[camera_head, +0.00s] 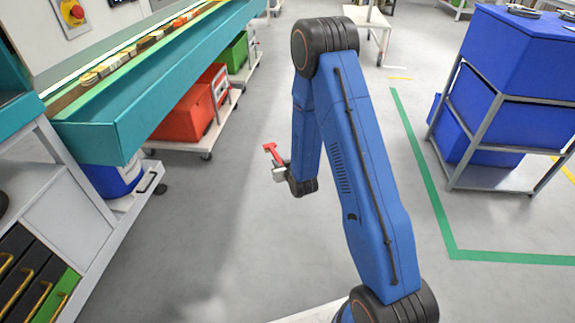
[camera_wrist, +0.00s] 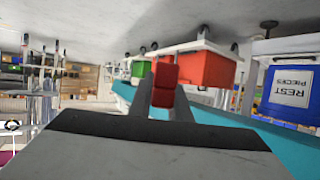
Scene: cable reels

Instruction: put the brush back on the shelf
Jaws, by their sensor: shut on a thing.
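The brush, a red T-shaped thing (camera_head: 270,149), is in my gripper (camera_head: 279,172), held out over the open floor in the middle of the head view. In the wrist view, my gripper (camera_wrist: 163,92) is shut on the brush (camera_wrist: 165,78), whose red end shows between the two fingers. The fingers hide part of it. Its bristles cannot be made out. A grey-framed rack (camera_head: 489,180) with blue bins stands at the right. I cannot tell which shelf is the brush's own.
A teal conveyor bench (camera_head: 125,125) runs along the left. Beneath it are a red bin (camera_head: 187,115), a green bin (camera_head: 235,52) and a blue bin (camera_head: 112,180). A grey cabinet (camera_head: 70,205) stands at near left. The grey floor between bench and rack is clear, with green tape.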

